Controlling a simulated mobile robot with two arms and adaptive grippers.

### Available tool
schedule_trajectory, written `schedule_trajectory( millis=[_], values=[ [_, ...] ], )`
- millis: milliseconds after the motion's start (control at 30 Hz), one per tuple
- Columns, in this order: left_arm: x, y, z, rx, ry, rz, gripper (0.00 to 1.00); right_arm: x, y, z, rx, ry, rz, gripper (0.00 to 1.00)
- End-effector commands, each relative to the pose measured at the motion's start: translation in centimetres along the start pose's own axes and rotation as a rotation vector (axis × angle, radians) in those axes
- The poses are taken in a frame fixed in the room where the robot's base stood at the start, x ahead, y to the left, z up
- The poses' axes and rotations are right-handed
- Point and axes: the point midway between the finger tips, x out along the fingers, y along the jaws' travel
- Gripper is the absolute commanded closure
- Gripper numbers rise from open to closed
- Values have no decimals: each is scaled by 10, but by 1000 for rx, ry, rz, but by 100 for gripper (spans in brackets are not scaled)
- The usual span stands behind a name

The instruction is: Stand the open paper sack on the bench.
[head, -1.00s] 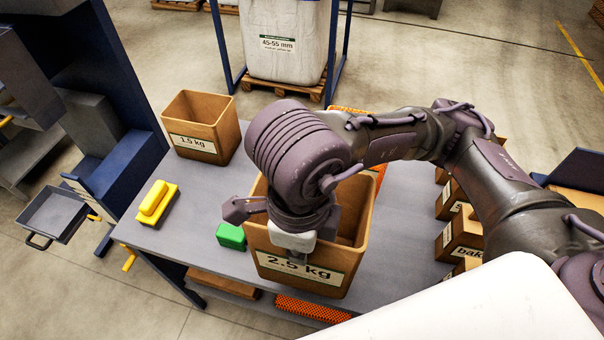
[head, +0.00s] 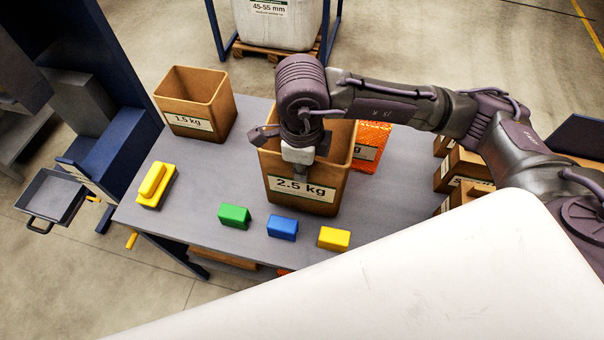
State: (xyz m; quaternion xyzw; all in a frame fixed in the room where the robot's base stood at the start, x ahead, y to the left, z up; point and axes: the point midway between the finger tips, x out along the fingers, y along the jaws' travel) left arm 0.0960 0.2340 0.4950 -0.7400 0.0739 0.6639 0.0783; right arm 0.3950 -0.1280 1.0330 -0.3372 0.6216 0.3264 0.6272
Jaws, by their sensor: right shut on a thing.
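An open brown paper sack labelled 2.5 kg (head: 335,192) is upright at the middle of the grey bench (head: 215,255). My right gripper (head: 298,157) is shut on the sack's front wall near the rim, above the label. I cannot tell whether the sack's base touches the bench or hangs just above it. Another open brown sack labelled 1.5 kg (head: 190,125) stands upright at the bench's back left. My left gripper is out of view.
Green (head: 234,215), blue (head: 282,228) and yellow (head: 334,238) blocks lie in front of the sack. A larger yellow object (head: 155,187) is at the left. An orange net bag (head: 372,140) is close behind the sack. Boxes (head: 465,168) stand at the right.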

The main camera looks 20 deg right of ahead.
Motion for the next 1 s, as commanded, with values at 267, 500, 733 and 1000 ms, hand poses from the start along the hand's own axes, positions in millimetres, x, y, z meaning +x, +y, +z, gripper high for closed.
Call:
schedule_trajectory(
  millis=[267, 500, 733, 1000],
  values=[
    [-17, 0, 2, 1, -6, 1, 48, 34, 1, -1, 1, 3, 2, 100],
    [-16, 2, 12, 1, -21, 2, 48, 39, 1, 0, -1, -1, 0, 100],
    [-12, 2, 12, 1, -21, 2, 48, 42, 1, 0, 0, 0, 1, 90],
    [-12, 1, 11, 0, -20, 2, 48, 42, 1, 0, 0, 1, 1, 69]
  ],
)
